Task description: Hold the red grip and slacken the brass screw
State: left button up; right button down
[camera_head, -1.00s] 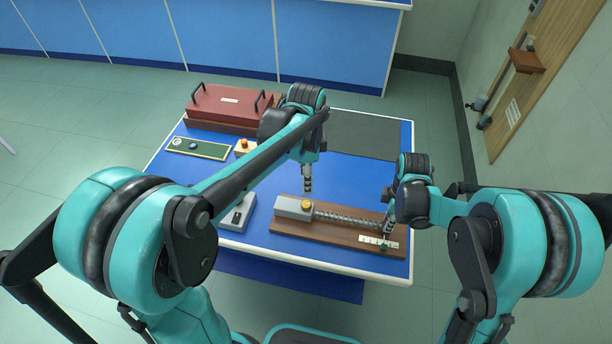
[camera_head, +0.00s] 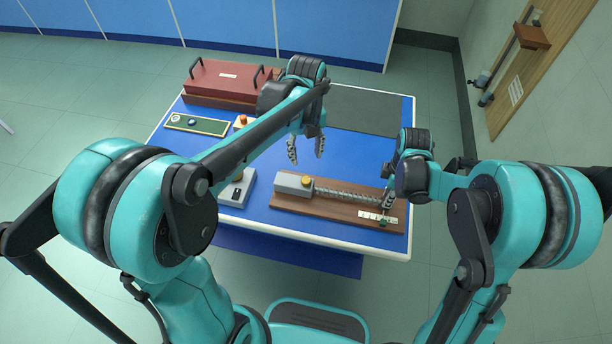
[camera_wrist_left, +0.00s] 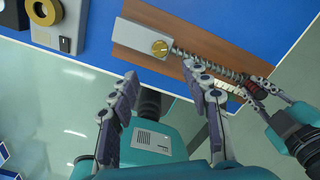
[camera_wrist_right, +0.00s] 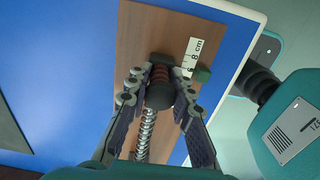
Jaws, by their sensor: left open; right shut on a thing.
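The brass screw (camera_head: 307,181) is a round gold knob on top of a grey block (camera_head: 288,184) at the left of a brown board; it also shows in the left wrist view (camera_wrist_left: 159,48). A coiled spring (camera_head: 345,194) runs right from the block. The red grip (camera_wrist_right: 160,75), ribbed with a dark end, is at the spring's right end. My right gripper (camera_wrist_right: 160,88) is shut on it, one finger on each side. My left gripper (camera_head: 306,158) is open and empty above the table, behind and above the screw, fingers pointing down.
The brown board (camera_head: 280,219) has a white cm scale (camera_wrist_right: 192,58) and a green piece (camera_wrist_right: 203,74) near its right end. A grey box (camera_head: 237,190) stands left of the board. A red case (camera_head: 225,82) and green tray (camera_head: 197,124) are farther back. Blue table is clear behind the board.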

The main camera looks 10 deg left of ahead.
aim_at(306, 179)
pick_arm(q)
notch_tip(306, 179, down, 12)
jog(key=m, duration=0.3)
dwell(0.4)
grip_shut()
